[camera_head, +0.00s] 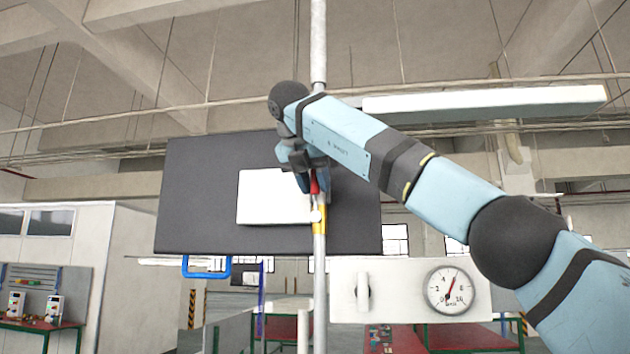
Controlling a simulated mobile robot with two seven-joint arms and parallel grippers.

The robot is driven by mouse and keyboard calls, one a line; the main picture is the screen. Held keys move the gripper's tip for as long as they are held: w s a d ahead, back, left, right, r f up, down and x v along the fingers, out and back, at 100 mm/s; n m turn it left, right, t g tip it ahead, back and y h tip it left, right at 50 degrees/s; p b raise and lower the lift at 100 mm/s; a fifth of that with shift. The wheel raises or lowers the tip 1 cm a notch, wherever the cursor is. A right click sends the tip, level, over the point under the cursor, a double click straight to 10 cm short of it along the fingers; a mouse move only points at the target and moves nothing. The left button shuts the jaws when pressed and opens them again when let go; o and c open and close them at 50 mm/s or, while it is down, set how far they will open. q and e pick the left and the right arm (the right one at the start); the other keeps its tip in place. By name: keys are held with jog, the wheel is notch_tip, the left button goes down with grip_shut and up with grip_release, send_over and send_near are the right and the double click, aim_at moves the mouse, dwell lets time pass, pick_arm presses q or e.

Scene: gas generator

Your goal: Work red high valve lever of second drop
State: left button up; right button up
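A grey vertical pipe (319,270) runs down the middle of the head view. A yellow valve body (319,222) sits on it, with a red lever (314,184) standing up just above. My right arm reaches in from the right, and my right gripper (313,182) is at the red lever, pointing down. Its fingers lie close around the lever's upper part. The wrist hides much of the fingers, so I cannot tell whether they are closed on it. My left gripper is not in view.
Behind the pipe hangs a dark panel (200,215) with a white plate (265,197). A white board with a gauge (449,289) and a white handle (363,292) is at lower right. A blue handle (207,268) is at lower left. Tables stand far off.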

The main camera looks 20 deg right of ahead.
jog(key=shift+o, duration=0.8)
jog(key=shift+r, duration=0.1)
jog(key=shift+s+a+r, duration=0.15)
jog(key=shift+r, duration=0.05)
jog(key=v, duration=1.3)
jog(key=shift+p, duration=0.3)
jog(key=shift+a, duration=0.1)
